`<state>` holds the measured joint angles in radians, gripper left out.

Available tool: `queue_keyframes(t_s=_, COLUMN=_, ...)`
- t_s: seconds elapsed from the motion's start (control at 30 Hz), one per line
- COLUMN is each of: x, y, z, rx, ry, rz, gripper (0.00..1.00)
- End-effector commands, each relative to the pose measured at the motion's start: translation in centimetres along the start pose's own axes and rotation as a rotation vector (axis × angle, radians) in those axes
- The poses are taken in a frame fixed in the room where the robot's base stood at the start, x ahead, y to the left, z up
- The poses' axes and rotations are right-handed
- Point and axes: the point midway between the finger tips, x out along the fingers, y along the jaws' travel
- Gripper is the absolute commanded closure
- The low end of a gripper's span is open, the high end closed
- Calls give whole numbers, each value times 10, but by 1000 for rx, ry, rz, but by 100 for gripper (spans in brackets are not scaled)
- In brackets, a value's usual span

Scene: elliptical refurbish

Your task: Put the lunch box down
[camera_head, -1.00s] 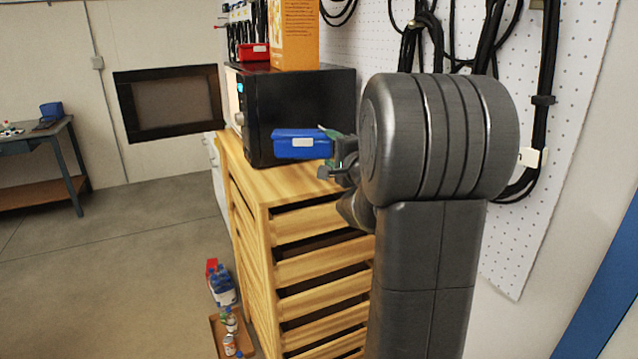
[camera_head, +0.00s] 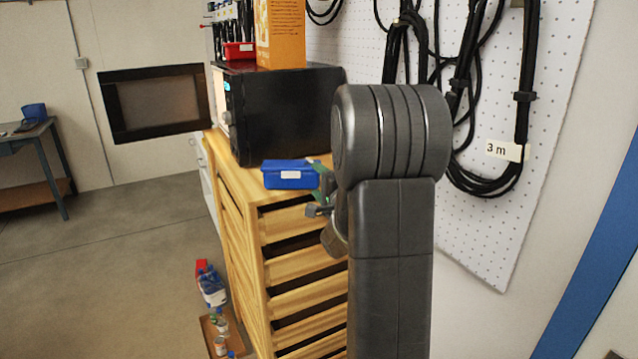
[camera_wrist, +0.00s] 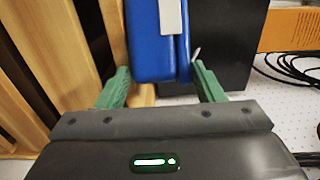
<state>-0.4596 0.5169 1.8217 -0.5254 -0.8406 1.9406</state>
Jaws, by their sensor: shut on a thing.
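The blue lunch box (camera_head: 275,181) with a pale label is level, at the front of the wooden drawer cabinet's top (camera_head: 232,164). I cannot tell whether its underside touches the wood. My gripper (camera_head: 322,188) is at its right end, shut on it. In the wrist view the lunch box (camera_wrist: 148,42) lies between the green fingers of my gripper (camera_wrist: 162,80). Part of the gripper is hidden by my arm in the head view.
A black microwave (camera_head: 285,115) with its door (camera_head: 155,103) swung open stands behind the lunch box. An orange box (camera_head: 280,35) and a red container (camera_head: 238,51) sit on it. A pegboard with black cables (camera_head: 465,90) is at right. Bottles (camera_head: 212,288) stand on the floor.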

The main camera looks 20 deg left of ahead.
Motion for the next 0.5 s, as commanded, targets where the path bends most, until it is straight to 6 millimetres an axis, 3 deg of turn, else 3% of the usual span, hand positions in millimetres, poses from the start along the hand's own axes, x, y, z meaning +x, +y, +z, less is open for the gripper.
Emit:
queue_keyframes(t_s=0.07, x=0, y=3, z=0, rx=0, ry=0, rz=-2, gripper=75)
queue_keyframes(t_s=0.1, x=0, y=3, z=0, rx=0, ry=0, rz=0, gripper=31)
queue_keyframes(t_s=0.17, x=0, y=3, z=0, rx=0, ry=0, rz=1, gripper=19)
queue_keyframes(t_s=0.5, x=0, y=0, z=0, rx=0, ry=0, rz=0, gripper=17)
